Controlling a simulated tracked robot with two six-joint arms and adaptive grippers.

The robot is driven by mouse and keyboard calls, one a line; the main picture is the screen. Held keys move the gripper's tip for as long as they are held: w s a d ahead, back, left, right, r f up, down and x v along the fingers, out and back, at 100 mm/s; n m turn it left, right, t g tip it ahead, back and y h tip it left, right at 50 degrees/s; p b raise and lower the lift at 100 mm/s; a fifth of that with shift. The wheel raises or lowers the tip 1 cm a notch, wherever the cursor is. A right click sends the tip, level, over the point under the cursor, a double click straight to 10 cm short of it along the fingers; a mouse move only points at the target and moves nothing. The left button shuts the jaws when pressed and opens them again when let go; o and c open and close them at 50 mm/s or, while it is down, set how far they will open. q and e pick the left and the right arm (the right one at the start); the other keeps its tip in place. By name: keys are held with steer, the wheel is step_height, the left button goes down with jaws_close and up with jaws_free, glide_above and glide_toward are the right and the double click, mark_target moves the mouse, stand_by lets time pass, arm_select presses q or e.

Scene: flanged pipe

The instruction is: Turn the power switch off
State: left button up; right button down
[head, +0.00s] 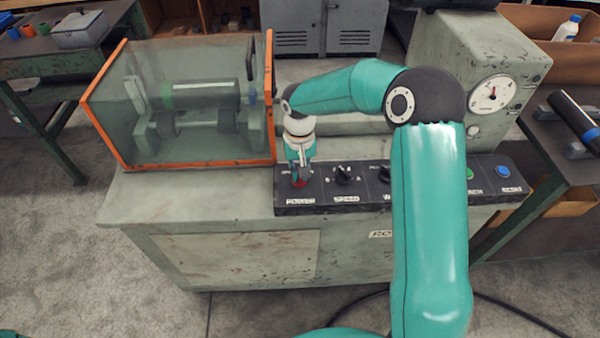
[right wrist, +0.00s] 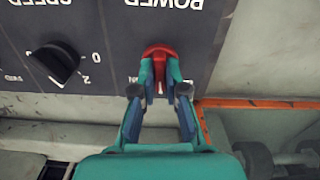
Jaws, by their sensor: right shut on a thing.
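The red power switch (head: 299,181) sits at the left end of the dark control panel (head: 319,199), above its POWER label. It also shows in the right wrist view as a red knob (right wrist: 159,52). My right gripper (head: 300,168) reaches down to it from above. In the right wrist view the right gripper (right wrist: 160,72) has its two fingertips on either side of the red knob, shut on it. The lower part of the knob is partly hidden between the fingers. My left gripper is not in view.
A black SPEED knob (head: 344,173) is right of the switch. Green (head: 467,173) and blue (head: 502,171) buttons sit at the panel's right end. An orange-framed clear guard (head: 272,110) stands left, and a dial gauge (head: 492,93) is at the right.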

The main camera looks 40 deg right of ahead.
steer(key=n, duration=0.4)
steer(key=shift+n, duration=0.3)
steer(key=shift+r+n, duration=0.1)
steer(key=shift+n, duration=1.5)
steer(key=c, duration=1.2)
jaws_free()
step_height(320, 180, up, 12)
